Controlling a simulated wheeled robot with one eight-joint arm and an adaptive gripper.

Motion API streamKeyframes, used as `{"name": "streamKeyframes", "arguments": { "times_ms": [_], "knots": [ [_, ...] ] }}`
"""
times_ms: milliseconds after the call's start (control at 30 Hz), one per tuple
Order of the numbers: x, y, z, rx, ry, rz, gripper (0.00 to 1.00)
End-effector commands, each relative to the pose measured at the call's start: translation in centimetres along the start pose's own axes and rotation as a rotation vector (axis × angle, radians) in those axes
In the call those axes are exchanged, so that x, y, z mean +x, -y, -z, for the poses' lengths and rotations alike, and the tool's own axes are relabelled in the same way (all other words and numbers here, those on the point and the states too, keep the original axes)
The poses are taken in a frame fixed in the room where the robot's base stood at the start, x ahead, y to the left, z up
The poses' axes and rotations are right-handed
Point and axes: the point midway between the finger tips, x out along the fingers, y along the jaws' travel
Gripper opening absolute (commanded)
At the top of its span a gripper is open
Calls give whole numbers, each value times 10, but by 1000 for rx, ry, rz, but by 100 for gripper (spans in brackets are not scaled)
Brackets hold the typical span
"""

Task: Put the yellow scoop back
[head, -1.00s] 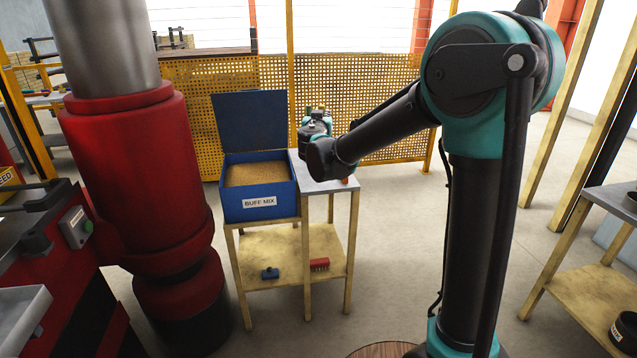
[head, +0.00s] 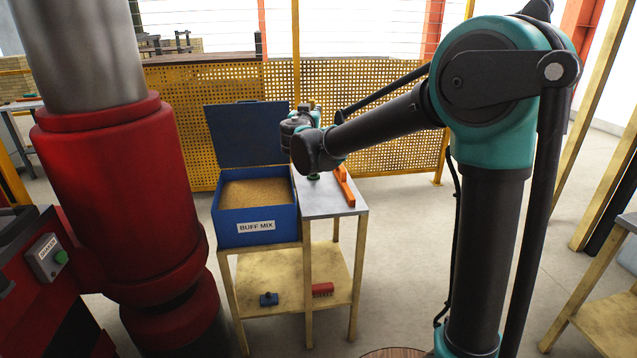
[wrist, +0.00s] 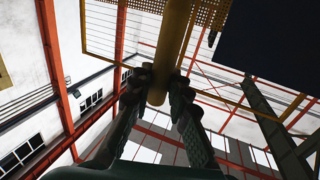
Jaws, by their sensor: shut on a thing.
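In the wrist view, my gripper (wrist: 160,88) is shut on a yellow, rod-like handle (wrist: 168,45), which I take to be the yellow scoop's. The handle runs up out of the top of that view, so the scoop's other end is out of sight. In the head view my gripper is mostly hidden behind my wrist, over the right part of the blue bin and the table's left side. The blue bin (head: 227,228), labelled BUFF MIX, has its lid (head: 247,135) raised and sandy mix (head: 255,192) inside.
The grey-topped table (head: 318,205) beside the bin carries an orange tool (head: 344,187) and a small green item (head: 313,177). A blue brush (head: 268,299) and red brush (head: 322,289) lie on the lower shelf. A red press column (head: 115,200) stands left; yellow mesh fencing (head: 400,150) is behind.

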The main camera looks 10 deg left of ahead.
Motion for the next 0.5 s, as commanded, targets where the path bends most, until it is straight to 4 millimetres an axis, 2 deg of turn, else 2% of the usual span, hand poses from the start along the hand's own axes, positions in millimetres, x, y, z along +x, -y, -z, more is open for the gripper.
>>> {"name": "streamKeyframes", "arguments": {
  "times_ms": [200, 500],
  "knots": [
    [0, 0, -54, 0, 0, 0, 0],
    [0, 0, -123, 0, 0, 0, 0]
  ]
}}
